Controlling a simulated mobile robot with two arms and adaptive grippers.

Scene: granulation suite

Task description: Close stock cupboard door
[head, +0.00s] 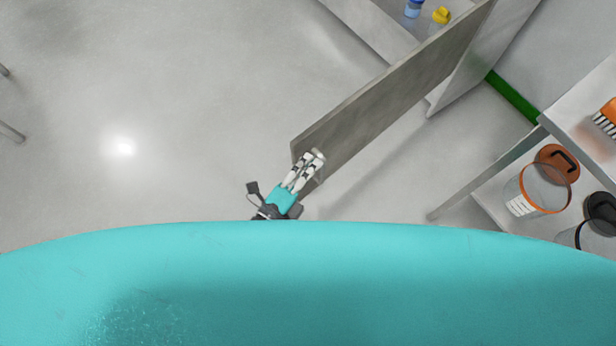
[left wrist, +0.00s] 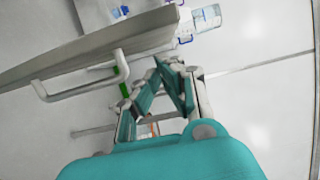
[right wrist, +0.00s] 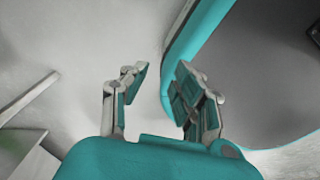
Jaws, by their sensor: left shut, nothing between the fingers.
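The stock cupboard (head: 375,28) stands at the top of the head view. Its grey door (head: 385,95) is open and swung out diagonally towards me. In the left wrist view the door (left wrist: 110,45) shows edge-on, with a pale bar handle (left wrist: 80,90) on its face. My left gripper (head: 317,155) is by the door's free end, near the handle; I cannot tell if it touches. Its fingertips (left wrist: 170,65) are together with nothing between them. My right gripper (right wrist: 160,70) shows only in its wrist view, open and empty.
A blue-capped bottle (head: 413,8) and a yellow item (head: 440,15) stand in the cupboard. The floor (head: 190,90) left of the door is clear.

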